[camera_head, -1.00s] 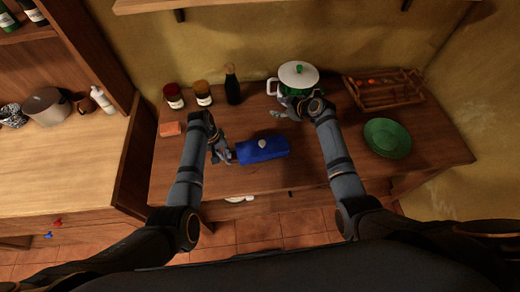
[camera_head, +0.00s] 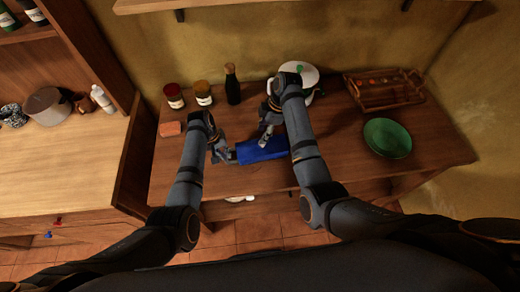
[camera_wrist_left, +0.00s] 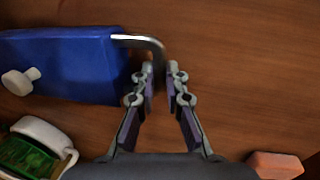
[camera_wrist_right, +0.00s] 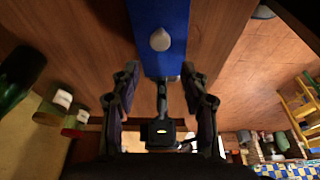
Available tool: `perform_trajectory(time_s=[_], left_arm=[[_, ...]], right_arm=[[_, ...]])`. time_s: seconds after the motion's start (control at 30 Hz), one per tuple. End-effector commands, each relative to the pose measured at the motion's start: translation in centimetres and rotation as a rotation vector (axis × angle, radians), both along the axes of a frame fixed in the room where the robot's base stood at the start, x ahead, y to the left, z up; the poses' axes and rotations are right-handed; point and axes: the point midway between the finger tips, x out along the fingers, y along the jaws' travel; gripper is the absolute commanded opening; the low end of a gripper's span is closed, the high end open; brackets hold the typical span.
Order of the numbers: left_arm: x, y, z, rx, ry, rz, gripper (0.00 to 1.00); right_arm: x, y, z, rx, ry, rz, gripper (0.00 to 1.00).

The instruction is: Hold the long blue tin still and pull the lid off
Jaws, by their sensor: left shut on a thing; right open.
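The long blue tin (camera_head: 258,155) lies on the wooden counter, partly hidden by my right arm. In the left wrist view, the tin (camera_wrist_left: 70,75) has a metal handle (camera_wrist_left: 148,42) at its end and a white lid knob (camera_wrist_left: 20,81). My left gripper (camera_head: 229,156) is beside the tin's left end, shut on the metal handle; its fingers (camera_wrist_left: 163,80) show close together. My right gripper (camera_head: 267,136) is over the tin, open and empty. In the right wrist view its spread fingers (camera_wrist_right: 161,75) are apart, with the knob (camera_wrist_right: 160,40) ahead between them.
A white pot (camera_head: 312,72) stands behind my right arm. Two jars (camera_head: 203,93) and a dark bottle (camera_head: 232,86) stand at the back. An orange block (camera_head: 171,128) lies left, a wooden rack (camera_head: 385,90) and green plate (camera_head: 388,138) right.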

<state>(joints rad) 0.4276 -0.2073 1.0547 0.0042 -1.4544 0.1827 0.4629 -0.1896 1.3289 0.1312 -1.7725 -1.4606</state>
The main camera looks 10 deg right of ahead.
Motion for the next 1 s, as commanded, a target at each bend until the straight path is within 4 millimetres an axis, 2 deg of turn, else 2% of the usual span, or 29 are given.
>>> perform_trajectory(time_s=[0.1,0.33,0.5,0.77,0.87,1.0], left_arm=[[0.0,-0.1,0.0,-0.001,0.001,0.000,0.00],[0.0,-0.1,0.0,-0.001,0.001,0.000,0.00],[0.0,-0.1,0.0,-0.001,0.001,0.000,0.00],[0.0,-0.1,0.0,-0.001,0.001,0.000,0.00],[0.0,-0.1,0.0,-0.001,0.001,0.000,0.00],[0.0,-0.1,0.0,-0.001,0.001,0.000,0.00]], right_arm=[[-0.1,0.0,-2.2,0.000,0.003,-0.001,0.45],[0.0,0.0,-5.2,0.001,0.001,-0.001,0.45],[0.0,0.0,-6.2,0.001,-0.001,-0.001,0.45],[0.0,0.0,-6.3,0.001,-0.001,-0.001,0.45],[0.0,0.0,-6.3,0.001,-0.001,-0.001,0.36],[0.0,0.0,-6.3,0.001,-0.001,-0.001,0.17]])
